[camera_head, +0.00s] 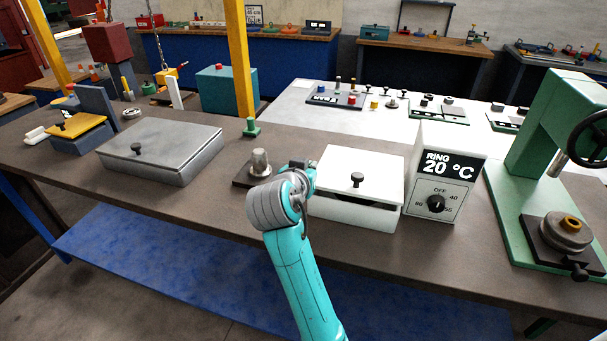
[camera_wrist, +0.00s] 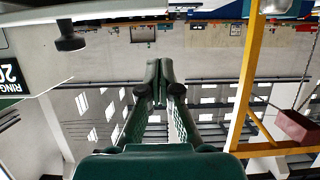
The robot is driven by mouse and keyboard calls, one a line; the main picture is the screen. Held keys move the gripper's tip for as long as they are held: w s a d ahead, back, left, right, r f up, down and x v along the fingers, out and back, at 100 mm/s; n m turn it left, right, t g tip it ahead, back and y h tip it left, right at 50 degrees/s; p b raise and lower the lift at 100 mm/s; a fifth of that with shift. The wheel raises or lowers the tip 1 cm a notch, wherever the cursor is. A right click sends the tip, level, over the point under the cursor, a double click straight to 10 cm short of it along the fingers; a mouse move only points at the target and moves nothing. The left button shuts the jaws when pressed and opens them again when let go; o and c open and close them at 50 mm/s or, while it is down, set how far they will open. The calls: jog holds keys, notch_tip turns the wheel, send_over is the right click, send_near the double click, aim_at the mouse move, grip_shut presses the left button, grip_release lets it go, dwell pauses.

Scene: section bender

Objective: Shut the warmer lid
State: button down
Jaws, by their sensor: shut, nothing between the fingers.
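The warmer is a white box (camera_head: 352,211) in the middle of the bench in the head view. My gripper (camera_wrist: 158,72) is shut and empty in the wrist view. In the head view my wrist is at the warmer's left side and mostly hides the gripper. The black knob also shows at the upper left of the wrist view (camera_wrist: 70,40).
A control box (camera_head: 440,180) reading "RING 20 °C" stands right of the warmer. A green press (camera_head: 530,195) is farther right. A metal part on a dark plate (camera_head: 259,163) is just left of my wrist. A grey lidded box (camera_head: 165,150) stands farther left.

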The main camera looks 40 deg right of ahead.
jog(key=shift+f, duration=2.1)
jog(key=shift+s+a+f, duration=0.1)
jog(key=shift+f, duration=1.25)
jog(key=shift+r, duration=0.15)
